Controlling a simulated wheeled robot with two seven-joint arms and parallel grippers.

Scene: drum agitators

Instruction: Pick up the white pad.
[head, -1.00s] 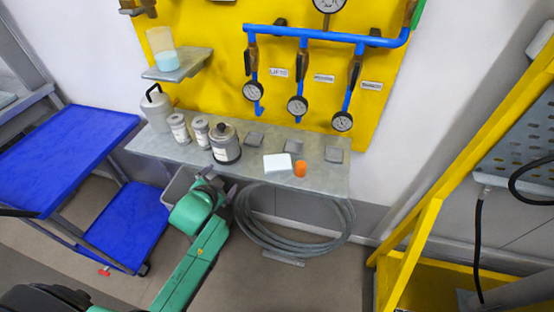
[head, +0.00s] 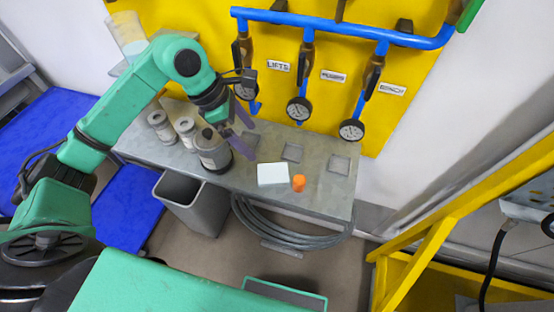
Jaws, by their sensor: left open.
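The white pad (head: 273,174) lies flat near the front edge of the grey metal shelf (head: 318,199), just left of a small orange piece. My left gripper (head: 246,144) is above the shelf, behind and to the left of the pad. Its dark fingers point down to the right, apart from the pad, and it is open and empty. My right gripper is not in view.
An orange piece (head: 299,183) stands close beside the pad. A dark-lidded canister (head: 212,152) and two smaller jars stand left of it. Blue pipes (head: 340,35) with gauges hang behind. A grey bin (head: 190,203) and coiled hose (head: 290,222) are below the shelf.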

